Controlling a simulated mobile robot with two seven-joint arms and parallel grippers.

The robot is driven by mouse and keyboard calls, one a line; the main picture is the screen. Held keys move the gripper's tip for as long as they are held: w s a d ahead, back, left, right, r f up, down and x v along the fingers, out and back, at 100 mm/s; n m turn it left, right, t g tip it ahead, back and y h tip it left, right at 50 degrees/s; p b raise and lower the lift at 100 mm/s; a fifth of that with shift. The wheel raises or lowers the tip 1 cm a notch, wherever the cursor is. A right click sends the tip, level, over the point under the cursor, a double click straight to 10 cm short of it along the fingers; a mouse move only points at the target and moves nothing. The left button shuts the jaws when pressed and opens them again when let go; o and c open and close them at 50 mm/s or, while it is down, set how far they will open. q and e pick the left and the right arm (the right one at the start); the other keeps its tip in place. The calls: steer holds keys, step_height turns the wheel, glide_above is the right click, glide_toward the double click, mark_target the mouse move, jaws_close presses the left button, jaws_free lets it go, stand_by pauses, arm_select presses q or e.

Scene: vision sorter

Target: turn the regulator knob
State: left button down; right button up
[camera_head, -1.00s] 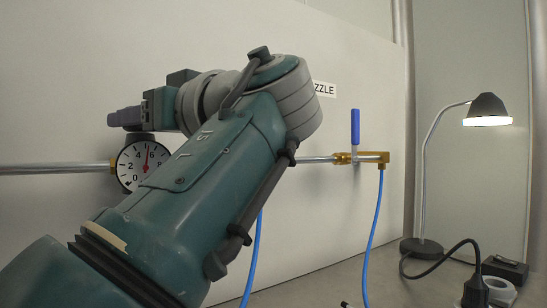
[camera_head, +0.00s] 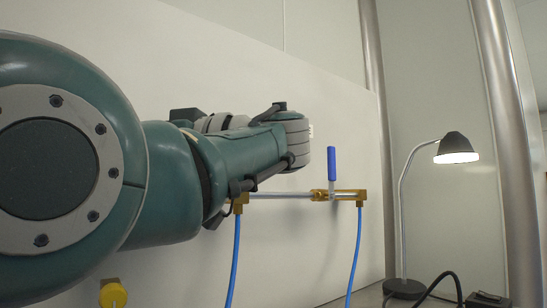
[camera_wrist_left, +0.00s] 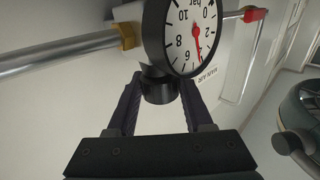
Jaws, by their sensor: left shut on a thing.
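The black regulator knob (camera_wrist_left: 158,90) sits beside the round white pressure gauge (camera_wrist_left: 190,36) in the left wrist view. The gauge has a red needle and a bar scale. My left gripper (camera_wrist_left: 157,96) has one dark finger on each side of the knob and is shut on it. In the head view my left arm covers the gauge, the knob and the fingertips. My right gripper is in neither view.
In the head view, a brass valve with an upright blue handle (camera_head: 332,163) sits on a pipe right of my arm. Blue hoses (camera_head: 356,250) hang below. A lit desk lamp (camera_head: 456,148) stands at the right.

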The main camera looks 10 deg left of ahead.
arm_select(q)
steer(key=shift+r, duration=0.1)
stand_by(0.5)
steer(key=shift+c, duration=1.5)
jaws_free()
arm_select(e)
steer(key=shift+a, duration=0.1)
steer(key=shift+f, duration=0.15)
